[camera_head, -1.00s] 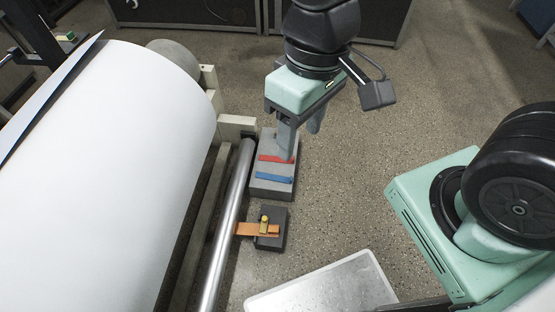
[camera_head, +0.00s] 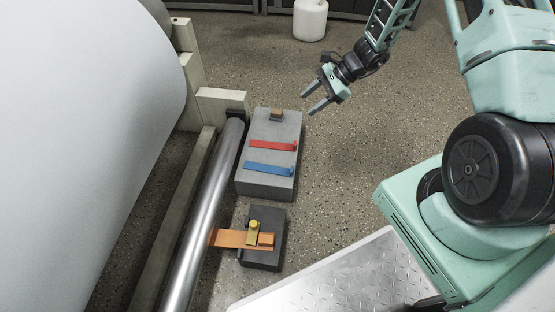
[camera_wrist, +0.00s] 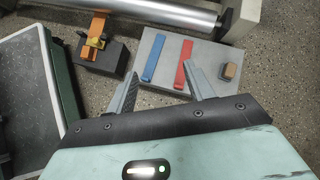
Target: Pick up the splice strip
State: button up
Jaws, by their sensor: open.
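A red strip (camera_head: 273,145) and a blue strip (camera_head: 269,169) lie apart on top of a grey block (camera_head: 252,187). An orange strip (camera_head: 228,238) lies on a smaller dark block (camera_head: 264,259), under a yellow-knobbed clamp (camera_head: 253,231), and reaches left to the metal roller. Which one is the splice strip cannot be told by look alone. My gripper (camera_head: 308,104) is open and empty, to the right of the grey block's far end. In the wrist view, the red strip (camera_wrist: 202,82) and blue strip (camera_wrist: 153,58) show beyond my open fingers (camera_wrist: 160,70).
A small brown block (camera_head: 277,115) sits at the grey block's far end. A shiny roller (camera_head: 205,215) and a large white paper roll (camera_head: 85,120) stand to the left. A metal plate (camera_head: 340,280) is at the front. A white container (camera_head: 310,20) stands behind on open floor.

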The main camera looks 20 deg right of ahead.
jog(key=d+f+m+t+b, duration=0.1)
jog(key=d+f+m+b, duration=0.2)
jog(key=d+f, duration=0.35)
jog(key=d+f+m+t+b, duration=0.1)
jog(key=d+f+m+b, duration=0.15)
jog(key=f, duration=0.65)
jog(key=shift+h, duration=0.4)
jog(key=b+x, duration=0.9)
jog(key=x, duration=0.7)
jog(key=shift+a+f+b, duration=0.1)
jog(key=shift+f+b, duration=0.05)
jog(key=shift+b, duration=0.15)
jog(key=c, duration=0.9)
